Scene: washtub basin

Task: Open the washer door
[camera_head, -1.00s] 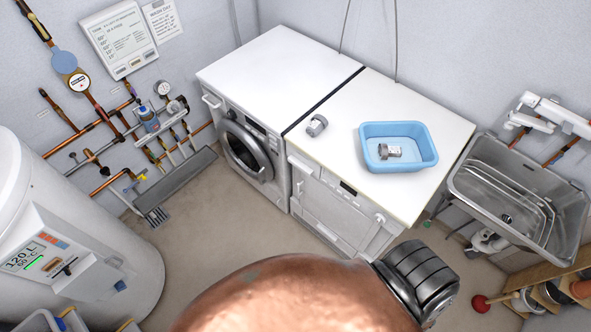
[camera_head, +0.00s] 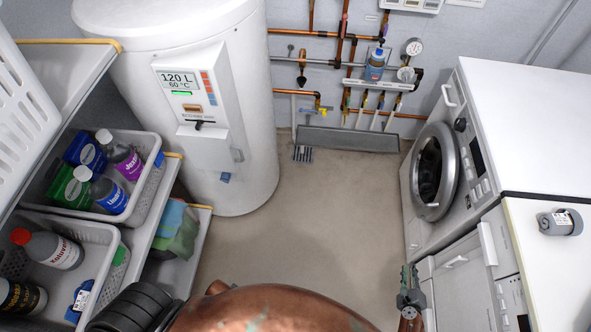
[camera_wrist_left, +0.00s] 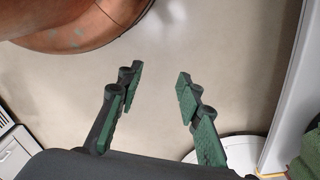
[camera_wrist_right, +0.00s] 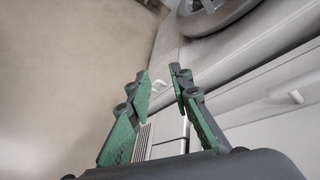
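The washer (camera_head: 465,130) is the white machine at the right of the head view. Its round door (camera_head: 447,150), a grey ring around dark glass, appears to lie against the front. The lower part of the door (camera_wrist_right: 215,14) also shows at the top of the right wrist view. My right gripper (camera_head: 410,290) is below the door in the head view, apart from it, by the neighbouring white machine. Its fingertips (camera_wrist_right: 160,80) are parted with nothing between them. My left gripper (camera_wrist_left: 159,80) is open and empty above bare floor; its fingers do not show in the head view.
A second white machine (camera_head: 480,275) stands beside the washer, with a grey cylindrical part (camera_head: 560,222) on top. A tall white boiler (camera_head: 180,90) stands left of centre. Shelf baskets with bottles (camera_head: 75,240) are at far left. Floor (camera_head: 300,215) between is clear.

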